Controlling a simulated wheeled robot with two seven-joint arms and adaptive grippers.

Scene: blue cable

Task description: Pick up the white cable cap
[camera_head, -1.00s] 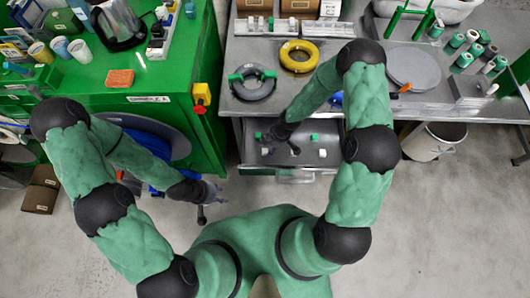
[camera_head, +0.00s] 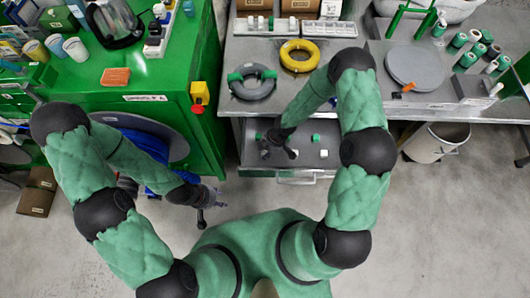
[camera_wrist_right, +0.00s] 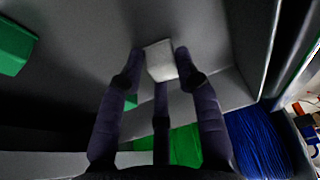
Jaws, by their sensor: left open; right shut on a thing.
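A white cable cap (camera_wrist_right: 160,60) sits between the fingertips of my right gripper (camera_wrist_right: 160,66) in the right wrist view, and the gripper is shut on it. In the head view my right gripper (camera_head: 280,148) is inside the open grey drawer (camera_head: 318,171), at its left part, and the held cap is hard to make out there. Another white cap (camera_head: 324,153) lies at the drawer's right side, and a green cap (camera_head: 315,138) lies near it. My left gripper (camera_head: 207,208) is open and empty, left of the drawer and away from it.
The grey bench (camera_head: 350,108) above the drawer carries a dark cable ring (camera_head: 253,94), a yellow ring (camera_head: 299,69) and a grey disc (camera_head: 414,68). A green cabinet (camera_head: 170,115) stands on the left. A bin (camera_head: 430,143) stands right of the drawer.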

